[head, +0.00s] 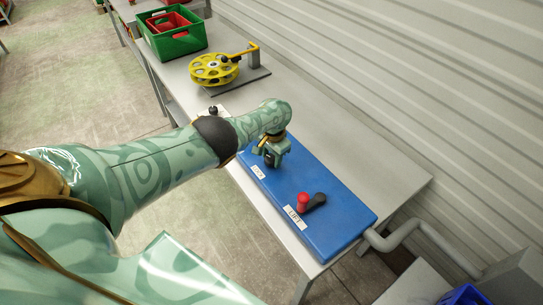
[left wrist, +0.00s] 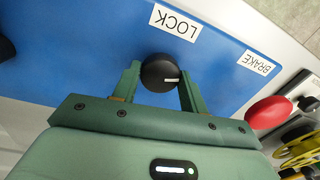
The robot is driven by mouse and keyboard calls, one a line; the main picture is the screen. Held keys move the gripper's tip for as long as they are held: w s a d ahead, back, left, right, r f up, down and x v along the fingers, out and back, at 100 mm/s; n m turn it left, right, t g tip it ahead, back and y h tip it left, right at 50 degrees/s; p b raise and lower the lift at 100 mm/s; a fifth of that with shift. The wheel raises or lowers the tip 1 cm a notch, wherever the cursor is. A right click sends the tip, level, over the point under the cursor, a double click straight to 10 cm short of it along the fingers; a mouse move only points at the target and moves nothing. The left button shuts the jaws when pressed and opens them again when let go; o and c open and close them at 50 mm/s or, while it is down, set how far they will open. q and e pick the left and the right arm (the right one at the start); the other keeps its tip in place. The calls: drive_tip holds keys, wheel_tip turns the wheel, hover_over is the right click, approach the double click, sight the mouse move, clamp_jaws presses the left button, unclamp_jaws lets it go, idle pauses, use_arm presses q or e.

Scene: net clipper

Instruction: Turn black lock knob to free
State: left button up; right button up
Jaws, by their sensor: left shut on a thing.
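The black lock knob (left wrist: 158,73) is round, with a short white mark pointing to the right in the left wrist view. It sits on the blue panel (head: 333,199) beside the white LOCK label (left wrist: 175,22). My left gripper (left wrist: 160,76) is shut on the knob, one finger on each side. In the head view the left gripper (head: 270,158) reaches down to the panel beside a label, and the knob is mostly hidden between its fingers. My right gripper is not in view.
A red knob (left wrist: 268,112) is near the BRAKE label (left wrist: 257,63). A red-topped lever (head: 303,201) and a black-ended handle (head: 318,200) stand by another label. A yellow wheel (head: 214,69) and green crate (head: 172,40) are farther back. The bench right of the panel is clear.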

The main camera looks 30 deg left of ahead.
use_arm(q)
drive_tip(key=shift+n, duration=1.1)
drive_tip(key=o, duration=1)
drive_tip(key=shift+r, duration=0.1)
wheel_tip(320, 180, up, 16)
drive_tip(key=d+p, duration=0.1)
drive_tip(key=p, duration=1.3)
